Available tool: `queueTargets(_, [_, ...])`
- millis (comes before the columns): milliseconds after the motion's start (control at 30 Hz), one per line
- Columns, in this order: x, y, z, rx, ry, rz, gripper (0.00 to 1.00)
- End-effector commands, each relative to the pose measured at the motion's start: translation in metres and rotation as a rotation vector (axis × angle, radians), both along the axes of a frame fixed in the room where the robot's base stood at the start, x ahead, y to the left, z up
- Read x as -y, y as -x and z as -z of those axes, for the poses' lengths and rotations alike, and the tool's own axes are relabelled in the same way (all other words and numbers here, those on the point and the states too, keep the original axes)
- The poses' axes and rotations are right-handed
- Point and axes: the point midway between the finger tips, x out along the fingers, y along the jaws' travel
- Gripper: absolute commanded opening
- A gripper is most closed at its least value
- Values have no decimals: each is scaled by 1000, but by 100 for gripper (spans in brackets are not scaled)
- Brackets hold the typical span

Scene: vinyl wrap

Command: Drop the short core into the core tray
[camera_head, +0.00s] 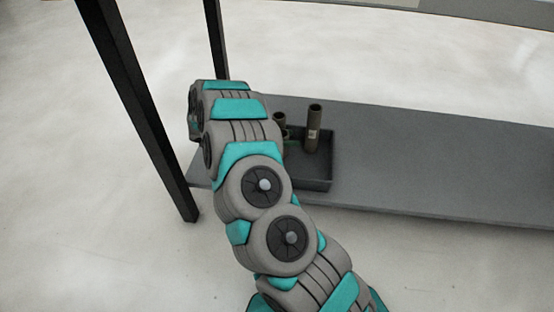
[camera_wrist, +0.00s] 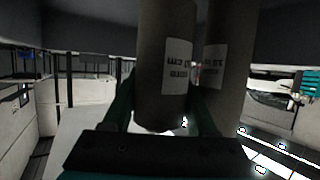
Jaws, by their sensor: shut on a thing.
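The short core (camera_head: 280,124) is a dark brown tube at the left side of the core tray, partly hidden by my arm. The core tray (camera_head: 324,184) is dark grey, with low walls. In the wrist view the short core (camera_wrist: 164,65) stands between the fingers of my gripper (camera_wrist: 162,100), which is shut on it; its pale label reads upside down. In the head view my gripper is mostly hidden behind my arm. I cannot tell whether the short core touches the tray floor.
A taller brown core (camera_head: 314,130) stands upright in the tray, just right of the short core; it also shows close by in the wrist view (camera_wrist: 232,65). The grey table (camera_head: 430,160) is bare to the right. A black post (camera_head: 145,120) rises at the left.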

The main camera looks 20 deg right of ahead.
Motion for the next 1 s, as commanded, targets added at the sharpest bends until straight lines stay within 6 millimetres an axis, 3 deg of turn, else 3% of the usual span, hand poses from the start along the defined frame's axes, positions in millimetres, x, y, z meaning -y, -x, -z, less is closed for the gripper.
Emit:
queueTargets(333, [0,0,5,1,0,0,4])
queueTargets(367, [0,0,5,1,0,0,61])
queueTargets(633, [0,0,5,1,0,0,91])
queueTargets(1000, [-6,-1,3,2,0,-2,93])
